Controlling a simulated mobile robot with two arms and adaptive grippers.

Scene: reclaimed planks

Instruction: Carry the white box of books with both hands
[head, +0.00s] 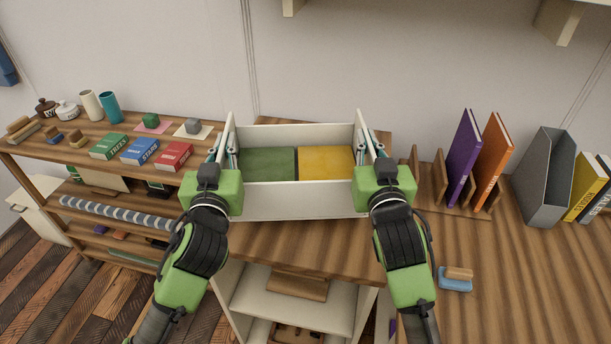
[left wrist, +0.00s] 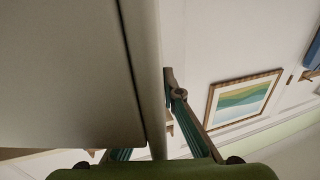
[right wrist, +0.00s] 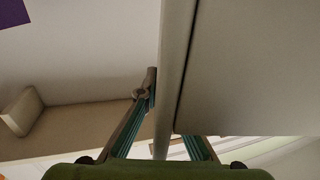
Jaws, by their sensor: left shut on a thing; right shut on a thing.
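The white box (head: 290,203) is in the middle of the head view, over the wooden top of a white cabinet. A green book (head: 267,163) and a yellow book (head: 327,162) lie in it, side by side. My left gripper (head: 229,148) is shut on the box's left end wall. My right gripper (head: 366,148) is shut on its right end wall. The box looks level. Whether its underside touches the wood is hidden. In the left wrist view, the box wall (left wrist: 146,60) runs between the fingers; the right wrist view shows the other wall (right wrist: 178,70) likewise.
A shelf (head: 60,150) at left holds small red, blue and green books, jars and cups. Wall shelf brackets hang above.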

